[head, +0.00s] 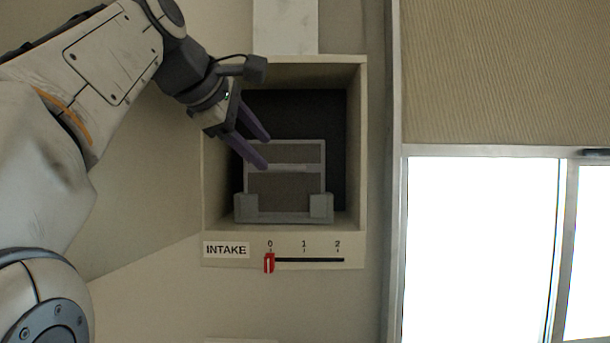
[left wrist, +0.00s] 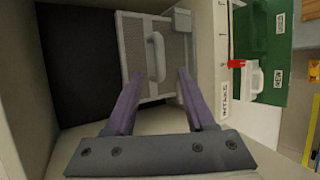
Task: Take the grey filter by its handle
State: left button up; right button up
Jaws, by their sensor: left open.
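The grey filter (head: 285,190) stands in the open intake box (head: 359,150), its lower edge in a light grey holder (head: 280,217). It has a pale frame, a mesh face and a light bar handle (head: 296,168). In the left wrist view the filter (left wrist: 130,38) shows its handle (left wrist: 156,57) ahead of and between my fingertips. My left gripper (head: 265,153) is open, its purple fingers inside the box in front of the filter's upper left part. The left gripper (left wrist: 160,74) holds nothing; whether a finger touches the handle is unclear. My right gripper is not in view.
The box walls are close around the left fingers. Below the opening are an INTAKE label (head: 226,250) and a red slider (head: 269,263) at 0. The left wrist view shows a green panel (left wrist: 273,85) with a white part (left wrist: 250,80) in front. A bright window (head: 480,250) is at right.

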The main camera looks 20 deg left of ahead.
aim_at(278, 166)
pick_arm(q)
jog(key=p+x, duration=0.1)
jog(key=x, duration=0.5)
jog(key=shift+w+d+f, duration=0.1)
jog(key=shift+w+f, duration=0.05)
jog(key=shift+w, duration=0.05)
grip_shut()
